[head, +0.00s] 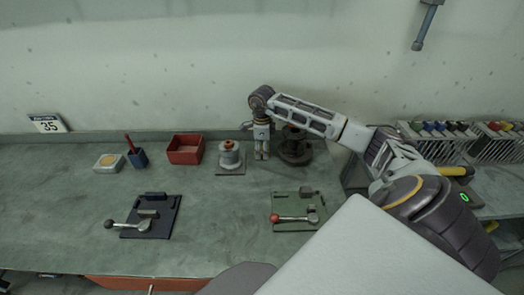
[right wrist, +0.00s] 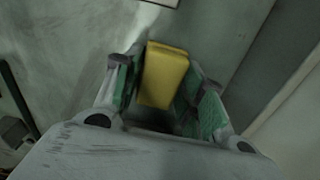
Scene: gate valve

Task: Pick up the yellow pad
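The yellow pad (right wrist: 163,78) shows in the right wrist view as a yellow block between the two green-lined fingers of my right gripper. Its left side lies close along the left finger, and a dark strip shows beside its lower right side. Whether both fingers press on it cannot be told. In the head view my right gripper (head: 262,157) hangs fingers down at the back of the bench, between a grey spool and a dark round base. I cannot make out the pad there. My left gripper is not in view.
The grey spool (head: 229,157) stands left of the right gripper and the dark round base (head: 295,152) right of it. Two lever fixtures (head: 148,217) (head: 297,211) sit in front. The bench middle is clear.

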